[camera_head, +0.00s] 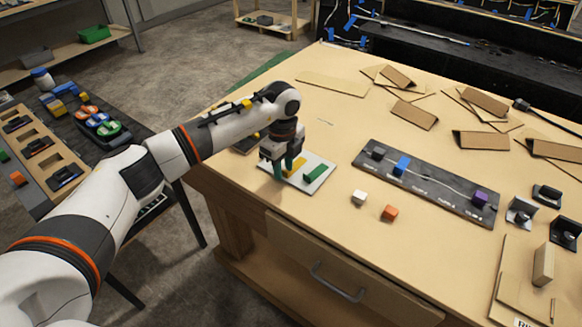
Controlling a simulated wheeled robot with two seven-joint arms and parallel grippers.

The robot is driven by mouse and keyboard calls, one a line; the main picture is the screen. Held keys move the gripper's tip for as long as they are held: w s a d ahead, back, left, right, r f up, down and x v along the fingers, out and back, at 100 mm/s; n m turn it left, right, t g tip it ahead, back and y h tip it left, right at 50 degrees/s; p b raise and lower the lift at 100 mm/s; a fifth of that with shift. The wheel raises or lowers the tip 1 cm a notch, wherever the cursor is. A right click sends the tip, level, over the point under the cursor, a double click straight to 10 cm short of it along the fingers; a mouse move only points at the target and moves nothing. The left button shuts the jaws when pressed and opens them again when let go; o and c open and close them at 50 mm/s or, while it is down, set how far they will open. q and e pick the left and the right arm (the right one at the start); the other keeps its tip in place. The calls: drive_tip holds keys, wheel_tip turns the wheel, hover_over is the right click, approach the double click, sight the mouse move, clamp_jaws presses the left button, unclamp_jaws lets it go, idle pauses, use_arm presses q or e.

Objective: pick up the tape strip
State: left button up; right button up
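A small light plate (322,184) lies on the wooden table near its left edge. A dark green strip (317,174) lies on its right part, and a yellow piece (297,165) shows behind my gripper; I cannot tell for certain which is the tape strip. My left gripper (284,170) points down over the left part of the plate. Green shows at its fingertips, but I cannot tell whether this is the fingers or something between them. The finger gap is too small to judge. My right gripper is not in view.
A dark board (430,186) with grey, blue and purple blocks lies to the right. A white cube (359,197) and an orange cube (390,213) sit in front of it. Cardboard pieces (414,115) lie at the back. A side table (65,130) with trays stands left.

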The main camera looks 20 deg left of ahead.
use_arm(q)
clamp_jaws()
drive_tip(key=shift+r, duration=0.15)
wheel_tip(320, 180, up, 14)
idle(0.8)
